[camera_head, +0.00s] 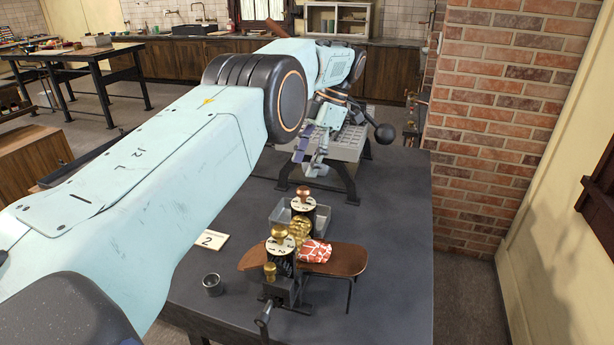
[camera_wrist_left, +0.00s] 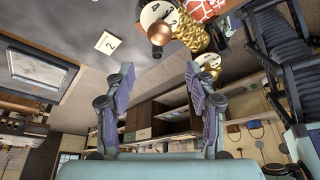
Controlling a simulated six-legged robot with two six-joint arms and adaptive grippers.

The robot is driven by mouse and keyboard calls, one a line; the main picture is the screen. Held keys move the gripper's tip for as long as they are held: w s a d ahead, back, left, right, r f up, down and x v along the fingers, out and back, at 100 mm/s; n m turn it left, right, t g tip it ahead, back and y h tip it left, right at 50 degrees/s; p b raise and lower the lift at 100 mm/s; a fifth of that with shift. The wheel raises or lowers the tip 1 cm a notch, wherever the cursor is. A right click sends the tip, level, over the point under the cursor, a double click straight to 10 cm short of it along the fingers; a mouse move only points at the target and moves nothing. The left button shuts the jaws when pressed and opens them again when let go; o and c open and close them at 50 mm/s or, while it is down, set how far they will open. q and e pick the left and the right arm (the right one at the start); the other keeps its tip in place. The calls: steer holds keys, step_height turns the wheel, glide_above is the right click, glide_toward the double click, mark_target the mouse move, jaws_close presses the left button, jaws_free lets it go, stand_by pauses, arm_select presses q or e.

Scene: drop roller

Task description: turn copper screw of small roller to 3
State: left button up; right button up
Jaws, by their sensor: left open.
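The drop roller stands on the dark table (camera_head: 395,215) with brass patterned rollers (camera_head: 299,227) between two end dials. The copper screw (camera_head: 304,191) tops the far dial; a brass screw (camera_head: 279,232) tops the near one. In the left wrist view the copper screw (camera_wrist_left: 158,33) is near the top, over a white numbered dial (camera_wrist_left: 153,13); its setting is unclear. A card (camera_head: 210,240) reading 2 lies left of the roller. My left gripper (camera_head: 311,155) is open and empty, beyond the copper screw and apart from it; both fingers (camera_wrist_left: 161,75) show in the wrist view.
A red and white patterned piece (camera_head: 314,251) lies by the rollers on a wooden board (camera_head: 349,260). A small metal cup (camera_head: 212,284) stands at front left. A grey machine (camera_head: 347,146) stands behind my gripper. A brick wall (camera_head: 495,130) rises at right.

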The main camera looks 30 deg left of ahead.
arm_select(q)
steer(key=shift+r, duration=1.7)
